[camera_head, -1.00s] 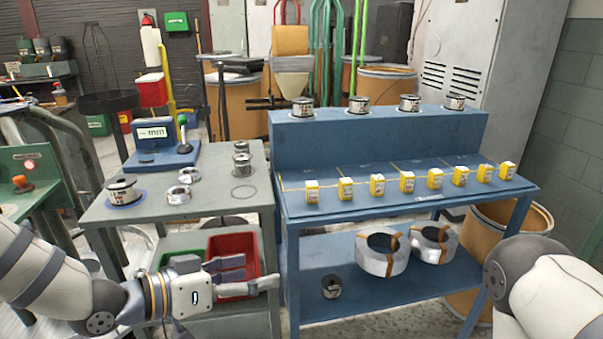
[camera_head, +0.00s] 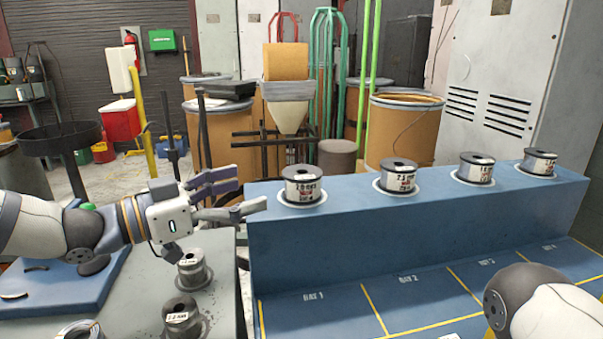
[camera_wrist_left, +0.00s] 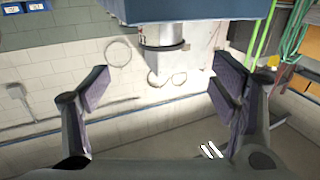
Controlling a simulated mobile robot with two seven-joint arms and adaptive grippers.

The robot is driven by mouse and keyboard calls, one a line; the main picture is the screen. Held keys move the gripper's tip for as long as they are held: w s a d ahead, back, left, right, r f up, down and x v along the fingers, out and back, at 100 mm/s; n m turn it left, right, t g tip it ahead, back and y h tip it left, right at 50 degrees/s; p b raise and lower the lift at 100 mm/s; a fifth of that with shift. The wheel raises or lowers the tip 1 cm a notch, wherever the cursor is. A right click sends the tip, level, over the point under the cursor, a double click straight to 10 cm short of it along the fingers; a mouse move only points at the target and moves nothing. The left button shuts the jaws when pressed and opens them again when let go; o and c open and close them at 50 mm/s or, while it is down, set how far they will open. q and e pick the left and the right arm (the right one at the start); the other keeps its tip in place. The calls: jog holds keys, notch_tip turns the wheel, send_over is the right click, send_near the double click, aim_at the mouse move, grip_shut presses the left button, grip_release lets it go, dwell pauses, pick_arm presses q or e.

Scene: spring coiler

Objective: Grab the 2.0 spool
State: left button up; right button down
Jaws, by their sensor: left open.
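The 2.0 spool (camera_head: 303,187), wound in silvery wire with black flanges and a white label that seems to read 2.0, stands upright on a pale disc at the left end of the blue raised shelf (camera_head: 400,222). My left gripper (camera_head: 251,192) is open and empty just left of it, fingers pointing at it and apart from it. In the left wrist view, which is upside down, the spool (camera_wrist_left: 162,36) shows beyond and between the open fingers (camera_wrist_left: 162,65). My right gripper is out of view; only part of my right arm shows at lower right.
Similar spools stand along the shelf to the right, the nearest (camera_head: 398,178) labelled about 2.5. Two spools (camera_head: 192,270) (camera_head: 182,318) stand on the grey table below my left gripper. Marked bays (camera_head: 330,312) lie on the lower blue surface.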

aim_at(286, 178)
pick_arm(q)
jog(key=x, duration=1)
jog(key=shift+w+f+b, duration=0.15)
jog(key=shift+b, duration=0.15)
jog(key=shift+a, duration=0.15)
jog(key=c, duration=1.5)
jog(key=shift+c, duration=0.4)
